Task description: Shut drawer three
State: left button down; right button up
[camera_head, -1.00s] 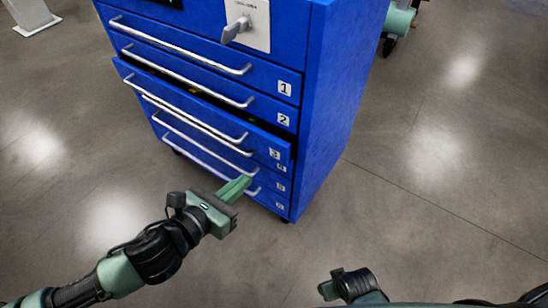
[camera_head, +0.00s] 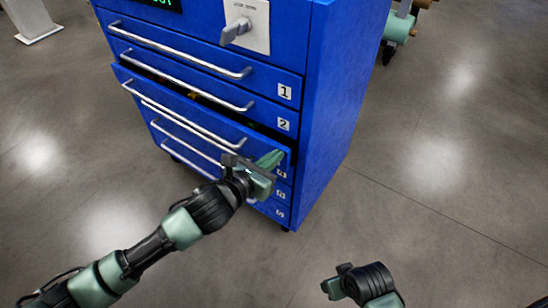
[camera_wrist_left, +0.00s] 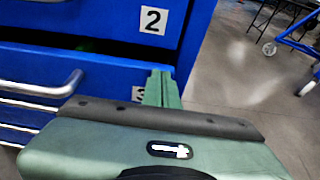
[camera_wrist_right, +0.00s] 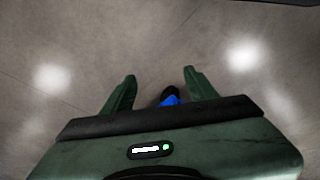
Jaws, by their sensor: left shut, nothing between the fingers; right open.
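Drawer three (camera_head: 180,109) of the blue cabinet stands partly pulled out, with a dark gap above its front edge. It also shows in the left wrist view (camera_wrist_left: 110,72), where its number label is mostly hidden behind the fingers. My left gripper (camera_head: 272,160) is shut and empty, with its fingertips at the right end of the drawer front, by the label. In the left wrist view the shut fingers (camera_wrist_left: 161,88) overlap the drawer front; I cannot tell if they touch it. My right gripper (camera_wrist_right: 158,88) is open and empty above the floor.
Drawer one (camera_head: 180,50) and drawer two (camera_head: 190,85) are flush above. A key-like grey handle (camera_head: 236,30) sticks out of a white plate at the top. Clear concrete floor lies to the right. A wheeled stand (camera_head: 398,28) is at the back right.

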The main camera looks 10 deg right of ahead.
aim_at(283, 147)
pick_arm(q)
jog(key=w+d, duration=0.2)
jog(key=w, duration=0.1)
jog(key=shift+w+d+p, duration=0.2)
jog(key=shift+d+p, duration=0.15)
jog(key=shift+d, duration=0.05)
jog(key=shift+r, duration=0.25)
pick_arm(e)
jog(key=shift+s+a+f, duration=0.15)
jog(key=shift+s+f, duration=0.05)
jog(key=shift+f, duration=0.9)
